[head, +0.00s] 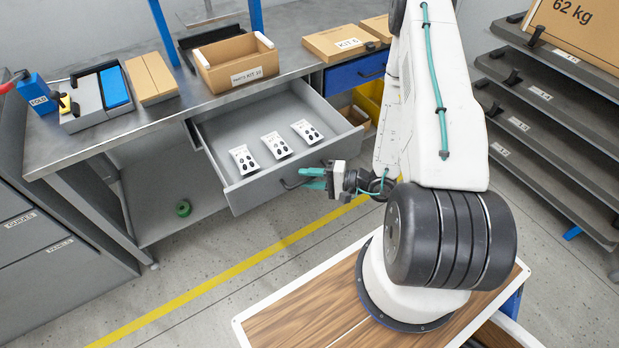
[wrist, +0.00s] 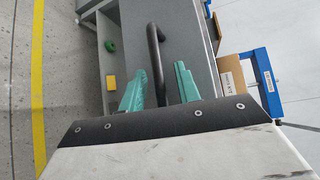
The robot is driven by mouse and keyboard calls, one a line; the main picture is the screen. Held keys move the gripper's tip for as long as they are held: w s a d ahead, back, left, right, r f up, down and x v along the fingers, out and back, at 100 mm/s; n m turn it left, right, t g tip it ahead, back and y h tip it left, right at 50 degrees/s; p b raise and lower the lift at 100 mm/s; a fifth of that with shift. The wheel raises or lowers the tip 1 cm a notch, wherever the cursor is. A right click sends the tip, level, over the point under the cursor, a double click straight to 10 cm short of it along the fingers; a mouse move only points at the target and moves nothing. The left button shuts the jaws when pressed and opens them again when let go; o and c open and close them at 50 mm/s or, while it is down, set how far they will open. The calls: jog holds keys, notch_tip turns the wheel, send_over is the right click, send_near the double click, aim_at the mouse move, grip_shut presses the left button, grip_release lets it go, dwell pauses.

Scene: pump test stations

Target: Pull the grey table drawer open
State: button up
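The grey table drawer (head: 262,187) is pulled out from under the metal workbench in the head view, and three white cards with black ovals lie inside. Its dark bar handle (head: 290,184) is on the front panel. My gripper (head: 314,178) is at the drawer's front, by the handle's right end. In the wrist view the handle (wrist: 154,50) runs between the two teal fingers of my gripper (wrist: 161,70). There is a visible gap on each side, so the fingers are open around the handle and not clamped on it. The drawer front also shows in the wrist view (wrist: 182,30).
A blue drawer (head: 355,73) is shut to the right, above a yellow bin (head: 370,98). An open cardboard box (head: 235,65) stands on the workbench (head: 140,130). A green tape roll (head: 183,208) lies below. Grey shelves (head: 540,125) stand at right. Floor before the drawer is clear.

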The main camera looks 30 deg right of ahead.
jog(key=v, duration=0.7)
jog(key=shift+s+d, duration=0.2)
jog(key=shift+s, duration=0.05)
jog(key=shift+r, duration=0.1)
jog(key=s+a+r+n+g+h, duration=0.3)
jog(key=s+r+h, duration=0.1)
jog(key=r, duration=0.9)
jog(key=s+a+r+n+g+h, duration=0.3)
jog(key=s+r+n+h, duration=0.1)
jog(key=r, duration=0.9)
jog(key=s+a+r+n+g+h, duration=0.3)
jog(key=s+r, duration=0.3)
jog(key=r, duration=0.7)
jog(key=shift+a+r+n+g+h, duration=0.2)
jog(key=shift+a+n+g+h, duration=0.1)
jog(key=shift+g+h, duration=0.15)
